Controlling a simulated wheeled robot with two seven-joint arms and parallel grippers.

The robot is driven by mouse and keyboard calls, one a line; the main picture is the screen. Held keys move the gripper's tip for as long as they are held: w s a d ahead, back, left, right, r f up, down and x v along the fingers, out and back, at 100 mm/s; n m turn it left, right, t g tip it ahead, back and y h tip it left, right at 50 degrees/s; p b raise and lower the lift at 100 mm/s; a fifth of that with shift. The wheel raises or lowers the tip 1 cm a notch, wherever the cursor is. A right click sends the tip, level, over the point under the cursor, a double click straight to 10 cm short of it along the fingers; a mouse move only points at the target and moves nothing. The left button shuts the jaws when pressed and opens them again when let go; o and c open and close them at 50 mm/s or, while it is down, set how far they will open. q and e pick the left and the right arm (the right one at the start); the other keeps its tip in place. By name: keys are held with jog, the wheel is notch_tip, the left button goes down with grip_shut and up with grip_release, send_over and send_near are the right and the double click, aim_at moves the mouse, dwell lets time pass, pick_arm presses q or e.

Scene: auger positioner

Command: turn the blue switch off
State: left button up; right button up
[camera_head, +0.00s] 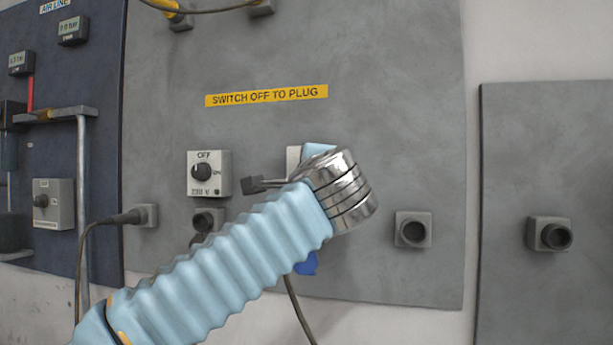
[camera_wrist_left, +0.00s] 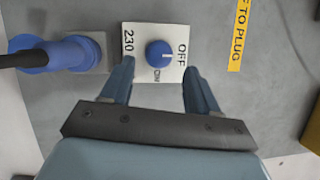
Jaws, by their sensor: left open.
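The blue switch is a round blue knob (camera_wrist_left: 160,54) on a white plate (camera_wrist_left: 138,38) marked OFF, ON and 230 in the left wrist view. I cannot tell which mark the knob points to. My left gripper (camera_wrist_left: 160,80) is open, with one blue finger on each side of the knob's plate. The fingers look apart from the knob, and nothing is between them. In the head view my left arm hides the knob, and only a strip of the white plate (camera_head: 292,161) shows. My right gripper is in neither view.
A blue plug (camera_wrist_left: 62,54) sits in a socket beside the switch; its lower part shows in the head view (camera_head: 306,265). A black-knobbed switch (camera_head: 202,172) is to the left. A yellow label (camera_head: 267,95) is above. The panel right of my arm has one empty socket (camera_head: 412,230).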

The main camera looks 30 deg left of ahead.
pick_arm(q)
jog(key=v, duration=0.9)
jog(key=shift+s+b, duration=0.2)
jog(key=shift+b, duration=0.15)
